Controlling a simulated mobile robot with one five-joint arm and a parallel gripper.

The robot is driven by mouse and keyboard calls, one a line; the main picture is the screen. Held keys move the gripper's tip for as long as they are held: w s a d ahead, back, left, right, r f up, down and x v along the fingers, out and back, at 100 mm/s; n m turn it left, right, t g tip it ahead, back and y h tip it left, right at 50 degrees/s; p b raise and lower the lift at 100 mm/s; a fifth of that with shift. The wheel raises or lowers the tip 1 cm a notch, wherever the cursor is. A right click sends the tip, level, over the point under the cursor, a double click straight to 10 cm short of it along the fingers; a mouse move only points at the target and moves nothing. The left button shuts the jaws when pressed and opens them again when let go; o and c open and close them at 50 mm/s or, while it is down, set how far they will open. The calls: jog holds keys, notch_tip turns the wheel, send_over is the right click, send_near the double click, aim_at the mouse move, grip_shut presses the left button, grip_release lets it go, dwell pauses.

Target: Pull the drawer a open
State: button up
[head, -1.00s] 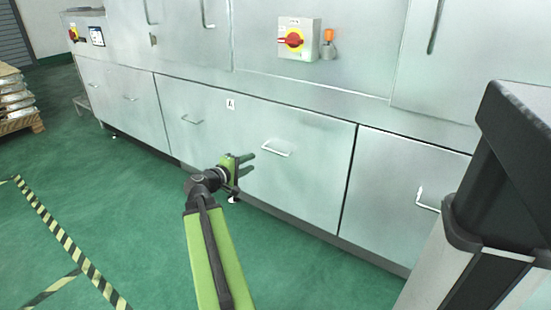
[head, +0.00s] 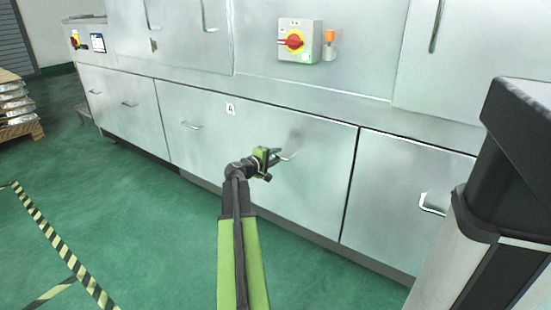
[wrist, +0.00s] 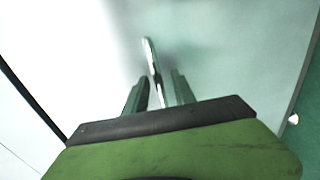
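Drawer a is the wide metal front (head: 225,150) marked with a small A label (head: 230,109). It looks flush with the panels beside it. It has a left bar handle (head: 191,126) and a right bar handle (head: 291,155). My gripper (head: 277,157) is at the right handle and covers part of it. In the wrist view the handle (wrist: 151,58) runs between the two fingers of my gripper (wrist: 160,88). The fingers stand apart on either side of the bar, with a gap visible at the right finger. Contact with the left finger is unclear.
A red and yellow switch box (head: 298,40) and an orange lamp (head: 329,37) are above the drawer. Another drawer with a handle (head: 432,204) is at the right. Green floor (head: 150,230) is clear in front; a pallet of castings (head: 17,105) stands far left.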

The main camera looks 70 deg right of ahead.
grip_shut()
dwell(1.4)
